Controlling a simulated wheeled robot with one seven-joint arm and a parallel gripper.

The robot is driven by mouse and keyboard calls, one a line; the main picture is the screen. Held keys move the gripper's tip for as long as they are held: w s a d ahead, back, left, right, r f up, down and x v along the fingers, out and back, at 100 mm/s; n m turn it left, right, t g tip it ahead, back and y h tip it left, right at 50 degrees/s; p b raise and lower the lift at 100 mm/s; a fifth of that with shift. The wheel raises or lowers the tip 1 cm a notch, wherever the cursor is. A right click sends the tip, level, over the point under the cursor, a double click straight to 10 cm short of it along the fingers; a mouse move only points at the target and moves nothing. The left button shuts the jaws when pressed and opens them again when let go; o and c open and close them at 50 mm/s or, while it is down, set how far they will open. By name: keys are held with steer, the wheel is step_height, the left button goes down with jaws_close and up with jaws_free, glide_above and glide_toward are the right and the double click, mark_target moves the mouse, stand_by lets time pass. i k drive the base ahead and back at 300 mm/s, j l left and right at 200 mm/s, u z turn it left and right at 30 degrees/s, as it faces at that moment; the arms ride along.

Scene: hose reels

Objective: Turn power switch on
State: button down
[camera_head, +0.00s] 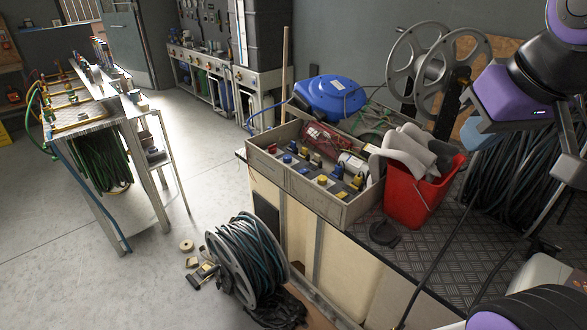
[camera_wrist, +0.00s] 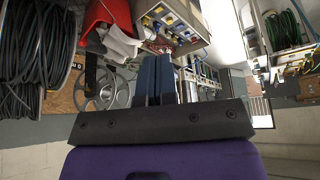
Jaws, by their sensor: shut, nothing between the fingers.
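I cannot pick out a power switch for certain in either view. A grey box (camera_head: 340,203) on the bench holds several yellow, blue and red connector-like parts; it also shows at the top of the wrist view (camera_wrist: 198,37). My gripper (camera_head: 476,135) is at the upper right of the head view, right of the box and above the red bucket. In the wrist view my gripper (camera_wrist: 155,62) has its two dark blue fingers together, with nothing between them. It appears clear of all objects.
A red bucket (camera_head: 414,203) with grey-white pieces stands right of the box. Behind are a blue hose reel (camera_head: 331,97) and grey reel wheels (camera_head: 420,55). A cable drum (camera_head: 243,258) stands on the floor before the bench. Open floor (camera_head: 90,275) lies left, beside a hose rack (camera_head: 92,123).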

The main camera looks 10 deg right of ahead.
mark_target(273, 149)
steer(key=i+j+z, duration=0.2)
steer(key=i+j, duration=0.15)
steer(key=j, duration=0.25)
steer(key=i+j, duration=0.2)
steer(key=j, duration=0.15)
steer(key=i+j+z, duration=0.15)
steer(key=j, duration=0.15)
steer(key=i+j+z, duration=0.1)
steer(key=j, duration=0.25)
steer(key=i+j+z, duration=0.1)
steer(key=j, duration=0.25)
steer(key=i+j+z, duration=0.1)
steer(key=j, duration=0.25)
steer(key=i+j+z, duration=0.1)
steer(key=j, duration=0.3)
steer(key=i, duration=0.1)
